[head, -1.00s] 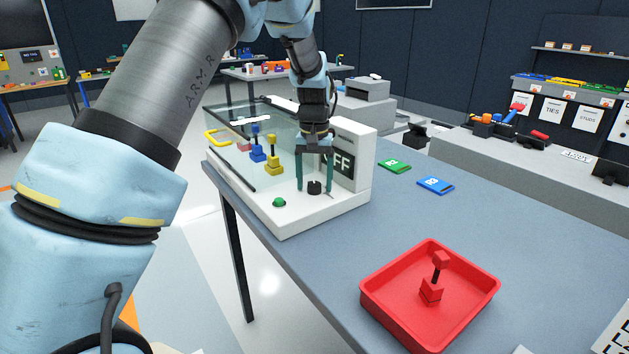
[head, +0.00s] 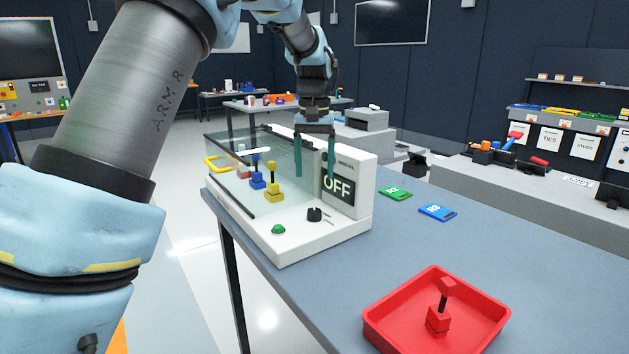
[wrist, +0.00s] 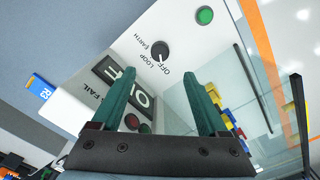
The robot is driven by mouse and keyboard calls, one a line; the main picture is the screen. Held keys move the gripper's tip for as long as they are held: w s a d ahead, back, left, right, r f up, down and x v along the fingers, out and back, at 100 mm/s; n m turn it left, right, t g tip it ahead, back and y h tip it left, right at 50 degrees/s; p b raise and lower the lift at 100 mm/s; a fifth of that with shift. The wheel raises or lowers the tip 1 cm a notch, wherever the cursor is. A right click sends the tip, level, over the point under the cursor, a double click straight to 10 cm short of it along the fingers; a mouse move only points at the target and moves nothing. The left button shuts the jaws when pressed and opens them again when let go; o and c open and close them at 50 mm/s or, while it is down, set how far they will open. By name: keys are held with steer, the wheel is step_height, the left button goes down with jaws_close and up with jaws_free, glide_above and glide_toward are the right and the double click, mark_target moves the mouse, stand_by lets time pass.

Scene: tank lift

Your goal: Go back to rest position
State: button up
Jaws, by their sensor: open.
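My gripper (head: 314,157) is open and empty in the head view, its two green fingers pointing down above the white tank unit's (head: 345,232) control ledge. In the wrist view the open fingers (wrist: 160,98) show with the knob (wrist: 159,50) and the green button (wrist: 205,15) beyond. The green button (head: 278,230) also shows in the head view at the ledge's front.
The glass tank (head: 240,180) holds a blue piece (head: 257,178) and a yellow piece (head: 273,191). A red tray (head: 385,338) with a red piece (head: 438,318) stands at the front right. A green card (head: 395,193) and a blue card (head: 437,212) lie on the table. The table's middle is clear.

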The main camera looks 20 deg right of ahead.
stand_by(0.4)
steer(key=a+f+n, duration=0.2)
steer(key=a, duration=0.9)
steer(key=a+f+n, duration=0.1)
steer(key=a+f, duration=0.1)
steer(key=a, duration=0.8)
steer(key=s+a+f+n, duration=0.1)
steer(key=s+a+f, duration=0.1)
steer(key=s+a, duration=0.3)
steer(key=s+a+f+n+t, duration=0.1)
steer(key=s+a+f, duration=0.2)
steer(key=s+a, duration=0.3)
steer(key=a, duration=0.4)
steer(key=shift+s+a+f+t, duration=0.15)
steer(key=shift+s+a+t, duration=0.15)
steer(key=shift+a, duration=0.1)
